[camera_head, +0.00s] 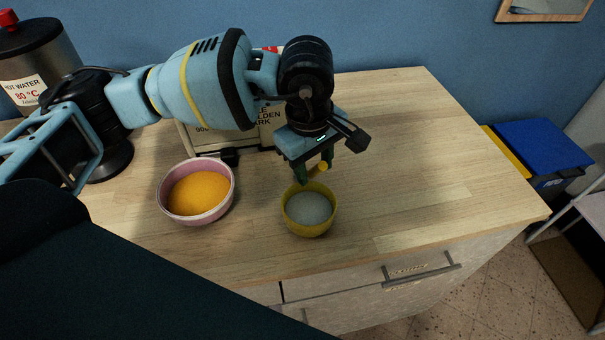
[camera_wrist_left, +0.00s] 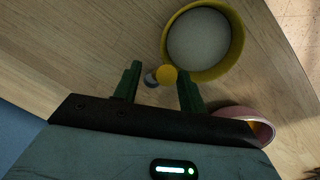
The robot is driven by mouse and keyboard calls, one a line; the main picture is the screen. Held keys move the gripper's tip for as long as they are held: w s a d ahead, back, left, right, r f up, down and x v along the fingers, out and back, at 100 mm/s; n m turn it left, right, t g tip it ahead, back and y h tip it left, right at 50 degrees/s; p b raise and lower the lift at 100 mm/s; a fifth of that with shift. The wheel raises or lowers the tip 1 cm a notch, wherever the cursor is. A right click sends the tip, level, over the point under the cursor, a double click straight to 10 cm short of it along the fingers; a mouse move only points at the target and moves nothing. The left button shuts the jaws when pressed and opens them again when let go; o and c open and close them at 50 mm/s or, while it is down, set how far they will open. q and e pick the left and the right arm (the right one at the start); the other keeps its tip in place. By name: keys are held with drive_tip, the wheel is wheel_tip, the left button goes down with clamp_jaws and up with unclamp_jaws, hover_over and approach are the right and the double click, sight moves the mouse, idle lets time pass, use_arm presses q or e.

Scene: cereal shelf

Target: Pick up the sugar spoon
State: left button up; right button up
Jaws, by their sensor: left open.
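A yellow bowl (camera_head: 309,226) holding white, sugar-like grains stands near the middle of the counter; it also shows in the left wrist view (camera_wrist_left: 238,45). The sugar spoon (camera_head: 320,168) shows only as a small yellow rounded handle end above the bowl's far rim. My right gripper is not in view.
A pink bowl (camera_head: 230,190) with orange contents stands left of the yellow bowl. A hot-water dispenser (camera_head: 40,60) is at the far left. A box with lettering (camera_head: 266,126) stands behind my left arm. The counter (camera_head: 430,160) to the right is clear.

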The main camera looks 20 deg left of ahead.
use_arm(q)
drive_tip(key=shift+f, duration=0.1)
clamp_jaws()
idle(0.3)
wheel_tip(320, 180, up, 10)
drive_tip(key=shift+r, duration=0.1)
idle(0.4)
